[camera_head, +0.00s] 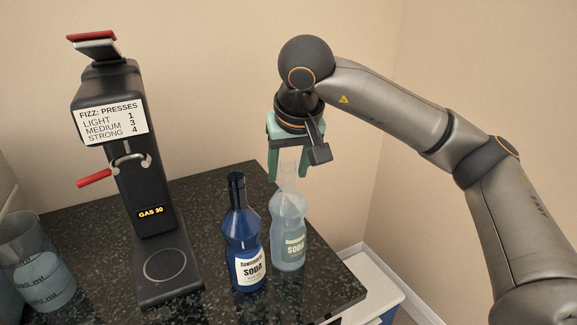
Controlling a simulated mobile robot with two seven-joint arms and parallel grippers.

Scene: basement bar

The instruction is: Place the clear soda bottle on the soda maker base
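The clear soda bottle (288,225) stands upright on the dark speckled counter, with a pale "SODA" label. My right gripper (288,174) points down over it, its green fingers apart on either side of the bottle's neck. A gap shows between the fingers and the neck, so it looks open and holds nothing. The black soda maker (148,180) stands to the left, with a flat base (170,292) bearing a ring mark. The base is empty. My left gripper is not in view.
A blue soda bottle (244,235) stands close to the clear one, between it and the soda maker. A red lever (95,178) sticks out from the soda maker. The counter (330,290) ends just right of the bottles.

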